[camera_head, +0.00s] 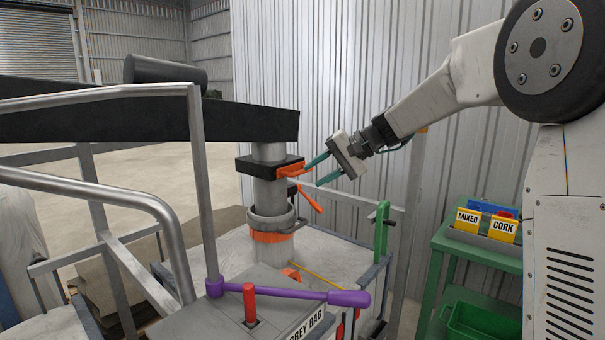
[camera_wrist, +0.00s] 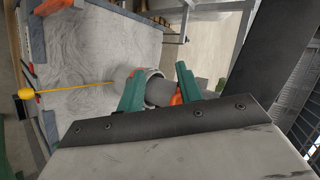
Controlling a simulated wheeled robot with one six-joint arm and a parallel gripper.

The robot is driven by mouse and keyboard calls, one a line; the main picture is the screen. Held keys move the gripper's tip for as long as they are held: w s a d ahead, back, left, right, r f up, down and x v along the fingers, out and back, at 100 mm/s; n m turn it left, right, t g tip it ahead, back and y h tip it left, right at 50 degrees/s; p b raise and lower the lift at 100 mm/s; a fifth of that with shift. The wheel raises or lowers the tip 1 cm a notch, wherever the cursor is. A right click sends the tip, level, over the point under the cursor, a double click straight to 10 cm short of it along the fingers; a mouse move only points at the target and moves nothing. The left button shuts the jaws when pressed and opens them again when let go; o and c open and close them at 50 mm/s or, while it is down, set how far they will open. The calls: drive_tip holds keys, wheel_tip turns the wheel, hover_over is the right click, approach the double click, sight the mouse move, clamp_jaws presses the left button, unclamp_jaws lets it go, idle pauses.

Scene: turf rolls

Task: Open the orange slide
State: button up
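The orange slide (camera_head: 290,171) sticks out to the right from a black housing (camera_head: 258,165) around the grey vertical pipe. My gripper (camera_head: 313,176) has two teal fingers spread apart, just right of the slide's handle. The upper finger is close to the handle's end; I cannot tell whether they touch. In the wrist view my gripper (camera_wrist: 160,70) is open, and an orange part (camera_wrist: 177,99) shows beside the right finger, partly hidden by it. Nothing is visibly held.
An orange lever (camera_head: 311,200) hangs just below the housing. A purple bar (camera_head: 290,292) and metal railings (camera_head: 203,180) stand in front. A green post with a crank (camera_head: 381,228) is to the right. A green shelf (camera_head: 470,250) holds yellow MIXED and CORK boxes.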

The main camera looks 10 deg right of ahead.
sight(302, 172)
drive_tip(key=w+d+f+m+t+y, duration=0.15)
drive_tip(key=w+d, duration=0.25)
drive_tip(key=w, duration=0.4)
drive_tip(key=w+d+f+m+t+y, duration=0.1)
drive_tip(key=w+d+f+t+y, duration=0.15)
drive_tip(key=w, duration=0.55)
drive_tip(key=shift+g, duration=0.4)
drive_tip(key=x, duration=0.7)
drive_tip(key=shift+w+f, duration=0.25)
drive_tip(key=shift+f, duration=0.15)
